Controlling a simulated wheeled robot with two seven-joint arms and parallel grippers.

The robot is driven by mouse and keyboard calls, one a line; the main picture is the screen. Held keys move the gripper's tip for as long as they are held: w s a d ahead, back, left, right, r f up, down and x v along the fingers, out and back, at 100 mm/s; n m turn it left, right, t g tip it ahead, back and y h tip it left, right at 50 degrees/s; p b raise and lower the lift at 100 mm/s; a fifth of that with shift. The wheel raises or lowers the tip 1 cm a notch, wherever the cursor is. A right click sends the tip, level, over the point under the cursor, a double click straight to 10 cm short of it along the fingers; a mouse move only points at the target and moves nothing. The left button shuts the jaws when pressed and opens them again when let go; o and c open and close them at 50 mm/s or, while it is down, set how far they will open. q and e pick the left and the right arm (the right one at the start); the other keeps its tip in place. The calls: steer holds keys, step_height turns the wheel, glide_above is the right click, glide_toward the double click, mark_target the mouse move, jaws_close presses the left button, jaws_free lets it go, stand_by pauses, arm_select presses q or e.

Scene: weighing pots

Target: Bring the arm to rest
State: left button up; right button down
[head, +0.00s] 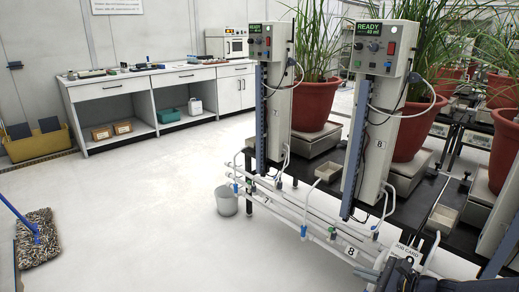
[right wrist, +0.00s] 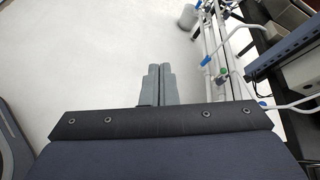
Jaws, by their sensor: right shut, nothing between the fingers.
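My right gripper (right wrist: 160,72) shows in the right wrist view with its two grey fingers pressed together and nothing between them. It points out over bare pale floor, to the left of the white pipes (right wrist: 213,50). The fingertips cannot be made out there. My left gripper is in neither view.
Two control columns (head: 278,95) (head: 372,130) stand along a dark bench with red pots (head: 316,105) on scales. A grey bucket (head: 226,200) stands by the pipes (head: 290,213). A mop (head: 37,240) lies at left; a white counter (head: 150,85) stands behind. The middle floor is clear.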

steer(key=s+a+r+n+g+y, duration=0.1)
steer(key=s+a+r+n+g, duration=0.2)
steer(key=s+a+r+n, duration=0.45)
steer(key=s+a+n+g+h, duration=0.15)
steer(key=s+n+h, duration=0.35)
steer(key=s+n, duration=1.1)
step_height(320, 180, up, 30)
steer(key=s+m+p, duration=0.1)
steer(key=m+p, duration=0.1)
steer(key=p, duration=2.8)
steer(key=shift+s+d+f, duration=0.15)
steer(key=shift+s+f, duration=0.05)
steer(key=shift+s, duration=0.2)
steer(key=shift+g, duration=0.25)
